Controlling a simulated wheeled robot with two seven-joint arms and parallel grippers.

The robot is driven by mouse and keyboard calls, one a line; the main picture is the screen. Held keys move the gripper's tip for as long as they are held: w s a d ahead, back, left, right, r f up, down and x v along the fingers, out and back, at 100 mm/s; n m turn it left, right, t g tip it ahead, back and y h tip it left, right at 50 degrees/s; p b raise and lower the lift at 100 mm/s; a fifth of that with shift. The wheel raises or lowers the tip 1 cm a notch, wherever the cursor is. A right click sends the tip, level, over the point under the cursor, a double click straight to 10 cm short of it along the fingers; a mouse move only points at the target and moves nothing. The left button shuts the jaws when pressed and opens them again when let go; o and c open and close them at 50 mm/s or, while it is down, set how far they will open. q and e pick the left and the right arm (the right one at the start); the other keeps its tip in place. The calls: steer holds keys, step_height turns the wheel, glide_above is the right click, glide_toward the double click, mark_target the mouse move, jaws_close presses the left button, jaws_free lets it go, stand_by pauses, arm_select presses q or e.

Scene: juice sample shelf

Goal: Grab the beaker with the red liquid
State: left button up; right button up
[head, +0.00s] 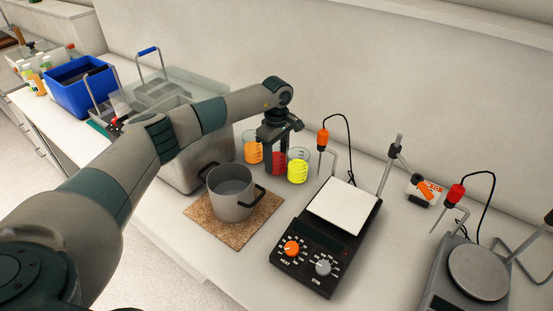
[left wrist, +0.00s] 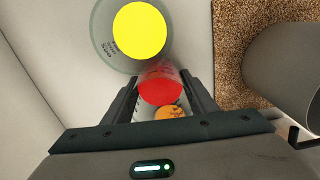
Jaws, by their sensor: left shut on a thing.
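The beaker with the red liquid (head: 275,162) stands between an orange-filled beaker (head: 253,150) and a yellow-filled beaker (head: 298,168) on the bench. My left gripper (head: 278,150) comes down on it from above and is shut on it. In the left wrist view, the red beaker (left wrist: 160,84) sits between the two fingers. There the yellow beaker (left wrist: 138,32) is just beyond it, and the orange beaker (left wrist: 170,112) is partly hidden by my gripper. Whether the red beaker touches the bench is hard to tell. My right gripper is in neither view.
A grey pot (head: 231,196) on a cork mat (head: 208,222) stands in front of the beakers. A hotplate stirrer (head: 343,207) with a probe is to the right, then another device (head: 477,274). A sink and a blue bin (head: 82,86) lie left.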

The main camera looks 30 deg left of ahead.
mark_target(277, 147)
arm_select(q)
steer(key=shift+r, duration=0.35)
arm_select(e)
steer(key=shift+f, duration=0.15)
